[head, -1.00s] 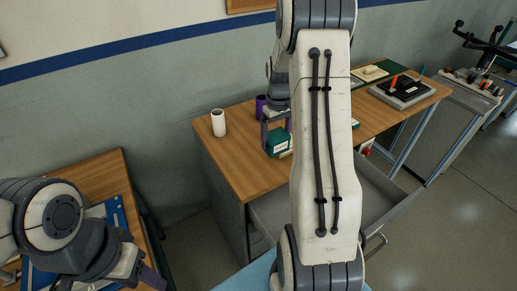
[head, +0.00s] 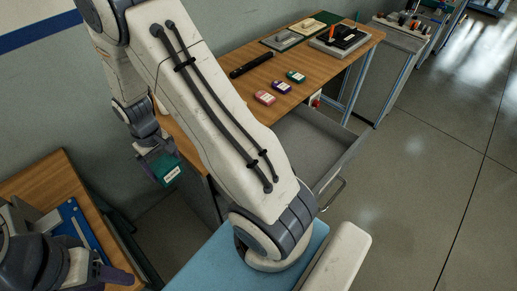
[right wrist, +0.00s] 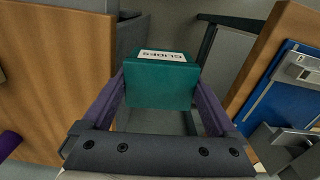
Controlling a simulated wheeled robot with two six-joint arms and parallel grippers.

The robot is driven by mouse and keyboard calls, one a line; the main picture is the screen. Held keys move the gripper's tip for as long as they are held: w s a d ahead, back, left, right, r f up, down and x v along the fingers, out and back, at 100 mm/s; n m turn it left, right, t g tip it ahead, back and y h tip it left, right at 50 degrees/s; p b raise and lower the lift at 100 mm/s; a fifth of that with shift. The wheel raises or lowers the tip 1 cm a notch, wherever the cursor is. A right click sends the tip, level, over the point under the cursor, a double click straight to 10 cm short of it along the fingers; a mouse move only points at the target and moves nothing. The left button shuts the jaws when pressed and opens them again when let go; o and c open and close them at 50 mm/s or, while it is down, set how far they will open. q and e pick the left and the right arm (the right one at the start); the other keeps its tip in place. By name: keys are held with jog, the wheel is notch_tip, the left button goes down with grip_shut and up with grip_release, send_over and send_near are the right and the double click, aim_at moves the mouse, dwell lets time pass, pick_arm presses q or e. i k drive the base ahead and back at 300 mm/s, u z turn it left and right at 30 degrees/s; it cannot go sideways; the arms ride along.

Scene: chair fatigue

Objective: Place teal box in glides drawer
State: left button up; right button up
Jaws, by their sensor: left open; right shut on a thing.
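The teal box (head: 164,171) has a white label reading GLIDES, which shows in the right wrist view (right wrist: 160,80). My right gripper (head: 160,168) is shut on it and holds it in the air, left of the wooden desk. An open grey drawer (head: 345,158) stands out from under the desk, right of my right arm. The visible part of its inside looks empty; my arm hides the rest, and I see no drawer label. My left gripper (head: 112,276) is open and empty at the lower left, by the other table.
A blue tray (head: 82,232) lies on the left table. The floor at right is clear.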

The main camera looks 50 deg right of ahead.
aim_at(295, 165)
jog(key=u, duration=1.95)
jog(key=k, duration=1)
jog(key=z, duration=2)
